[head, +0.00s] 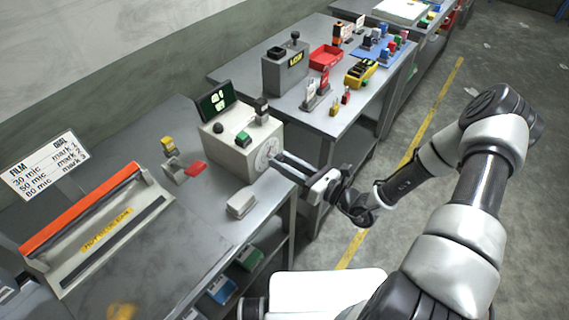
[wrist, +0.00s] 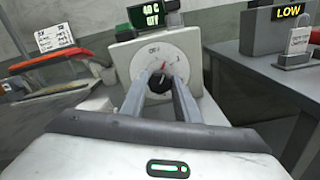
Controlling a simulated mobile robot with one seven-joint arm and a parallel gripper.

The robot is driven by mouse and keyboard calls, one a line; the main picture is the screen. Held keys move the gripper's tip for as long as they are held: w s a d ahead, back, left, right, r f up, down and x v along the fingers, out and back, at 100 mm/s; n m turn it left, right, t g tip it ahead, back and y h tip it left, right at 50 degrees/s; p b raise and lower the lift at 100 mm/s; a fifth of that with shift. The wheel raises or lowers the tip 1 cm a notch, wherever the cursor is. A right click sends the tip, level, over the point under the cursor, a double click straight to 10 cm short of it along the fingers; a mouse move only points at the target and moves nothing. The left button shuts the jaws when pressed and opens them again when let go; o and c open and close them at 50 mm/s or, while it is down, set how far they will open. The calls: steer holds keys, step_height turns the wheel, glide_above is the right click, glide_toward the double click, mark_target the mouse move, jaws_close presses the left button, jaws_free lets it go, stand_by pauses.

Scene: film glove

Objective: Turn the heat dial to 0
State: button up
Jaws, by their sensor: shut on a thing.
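The heat dial is a round white scale plate with a dark knob (wrist: 160,83) at its centre, on the front face of a cream box (head: 230,150). In the wrist view a red mark shows near the top of the knob; the scale's figures are too small to read. In the head view the dial plate (head: 266,153) is partly covered by my fingers. My gripper (head: 277,157) reaches the dial from the right, and in the wrist view its fingers (wrist: 161,86) lie on either side of the knob, shut on it.
A dark display with green characters (head: 216,99) stands on the box. A sealer with an orange bar (head: 82,207) and a film chart (head: 44,165) are at left. A grey block (head: 241,204) lies just below the dial. A second table (head: 300,110) stands behind.

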steer(key=n+b, duration=0.1)
steer(key=n, duration=0.5)
steer(key=shift+s+f, duration=0.1)
steer(key=shift+n, duration=0.4)
steer(key=o, duration=1)
steer(key=shift+o, duration=0.2)
steer(key=b+v, duration=0.2)
steer(key=v, duration=1.5)
steer(key=shift+s+d, duration=0.15)
